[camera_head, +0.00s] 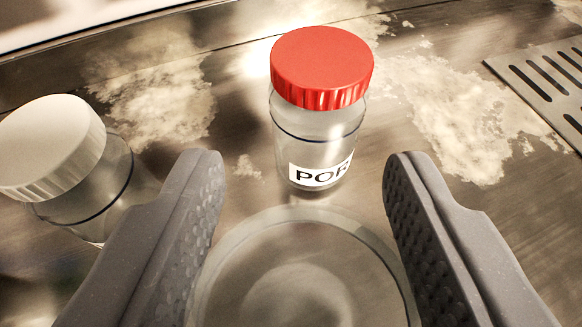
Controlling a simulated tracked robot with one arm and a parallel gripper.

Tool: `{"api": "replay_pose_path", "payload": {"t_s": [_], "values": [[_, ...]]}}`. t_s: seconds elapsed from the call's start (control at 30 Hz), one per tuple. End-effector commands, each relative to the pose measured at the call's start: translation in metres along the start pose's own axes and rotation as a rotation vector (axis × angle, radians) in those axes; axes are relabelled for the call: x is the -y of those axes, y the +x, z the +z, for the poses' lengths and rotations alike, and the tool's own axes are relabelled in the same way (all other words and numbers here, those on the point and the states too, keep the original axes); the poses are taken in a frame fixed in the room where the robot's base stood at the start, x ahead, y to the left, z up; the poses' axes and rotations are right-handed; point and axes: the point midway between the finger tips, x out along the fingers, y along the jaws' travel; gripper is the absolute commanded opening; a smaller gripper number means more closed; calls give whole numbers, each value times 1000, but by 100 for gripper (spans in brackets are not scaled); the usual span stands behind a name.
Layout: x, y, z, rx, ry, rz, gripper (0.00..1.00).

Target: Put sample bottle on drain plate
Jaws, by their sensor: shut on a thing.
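My gripper (304,165) has its two grey fingers on either side of a clear round vessel (302,262) at the bottom middle, and is shut on it. The vessel shows as a wide transparent rim; its lower part is cut off by the frame. Just beyond it stands an upright clear bottle with a red cap (321,65) and a white label that reads "POR", partly turned away. I cannot tell which of these is the sample bottle. A slotted metal plate (520,78), which looks like the drain plate, lies at the upper right, partly out of frame.
A clear bottle with a white cap (48,145) stands at the left, close to my left finger. White crusty patches (465,115) lie on the metal surface.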

Motion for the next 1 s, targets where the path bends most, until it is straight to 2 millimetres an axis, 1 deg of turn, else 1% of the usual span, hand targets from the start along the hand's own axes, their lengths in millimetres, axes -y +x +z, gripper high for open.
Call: {"api": "replay_pose_path", "payload": {"t_s": [0.07, 0.13, 0.3, 0.4, 0.73, 0.77, 0.8, 0.83, 1.0], "values": [[0, 2, 0, 0, 0, 0, 24], [0, 4, 4, 1, 0, 0, 24], [0, 13, 26, 3, 0, 1, 24], [-1, 16, 33, 1, 0, 1, 24], [-1, 16, 34, 0, 1, 2, 24], [-1, 16, 34, 0, 1, 2, 52], [-1, 16, 34, 0, 1, 2, 63], [-1, 16, 34, 0, 1, 2, 68], [-2, 16, 33, 0, 1, 3, 68]]}}
